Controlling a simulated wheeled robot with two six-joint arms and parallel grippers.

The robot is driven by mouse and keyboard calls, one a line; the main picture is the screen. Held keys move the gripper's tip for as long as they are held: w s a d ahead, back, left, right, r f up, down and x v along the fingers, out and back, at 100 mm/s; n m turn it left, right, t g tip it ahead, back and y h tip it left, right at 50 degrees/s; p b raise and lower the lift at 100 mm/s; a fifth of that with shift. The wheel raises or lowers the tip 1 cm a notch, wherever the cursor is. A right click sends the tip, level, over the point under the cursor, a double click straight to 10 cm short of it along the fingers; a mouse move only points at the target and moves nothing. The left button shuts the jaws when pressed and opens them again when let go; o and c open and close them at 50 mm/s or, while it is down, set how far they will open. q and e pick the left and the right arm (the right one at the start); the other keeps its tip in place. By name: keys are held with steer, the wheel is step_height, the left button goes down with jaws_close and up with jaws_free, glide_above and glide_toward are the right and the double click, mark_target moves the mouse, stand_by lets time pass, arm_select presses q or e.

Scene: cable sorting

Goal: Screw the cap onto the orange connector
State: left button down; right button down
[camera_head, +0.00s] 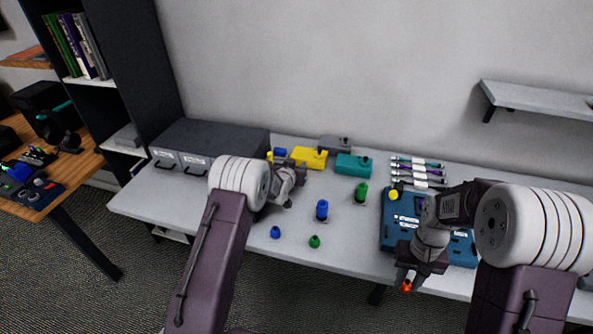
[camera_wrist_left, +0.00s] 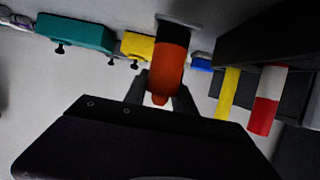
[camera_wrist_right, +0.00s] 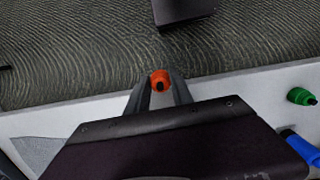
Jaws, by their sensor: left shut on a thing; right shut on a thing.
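The orange connector (camera_wrist_left: 172,62) is an upright-looking orange cylinder in the left wrist view, with a grey base at its far end. My left gripper (camera_wrist_left: 160,88) is shut around it. In the head view my left gripper (camera_head: 288,202) is over the table, and my arm hides the connector there. The orange cap (camera_wrist_right: 160,78) is a small orange piece with a dark centre. My right gripper (camera_wrist_right: 159,92) is shut on it. In the head view the cap (camera_head: 406,286) hangs from my right gripper (camera_head: 409,279), near the table's front edge. Cap and connector are well apart.
A blue connector (camera_head: 322,210) and a green connector (camera_head: 361,193) stand mid-table. Blue (camera_head: 275,232) and green (camera_head: 314,242) caps lie in front. Yellow (camera_head: 312,158) and teal (camera_head: 353,166) boxes stand behind. A blue case (camera_head: 388,236) lies under my right arm. Grey drawers (camera_head: 225,138) stand left.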

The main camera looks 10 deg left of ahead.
arm_select(q)
step_height(320, 180, down, 2)
steer(key=shift+w+f, duration=0.1)
steer(key=shift+f, duration=0.15)
steer(key=shift+f, duration=0.2)
steer(key=c, duration=1)
jaws_free()
steer(key=shift+c, duration=0.2)
steer(key=shift+r, duration=0.1)
steer(key=shift+r, duration=0.2)
steer(key=v, duration=1.2)
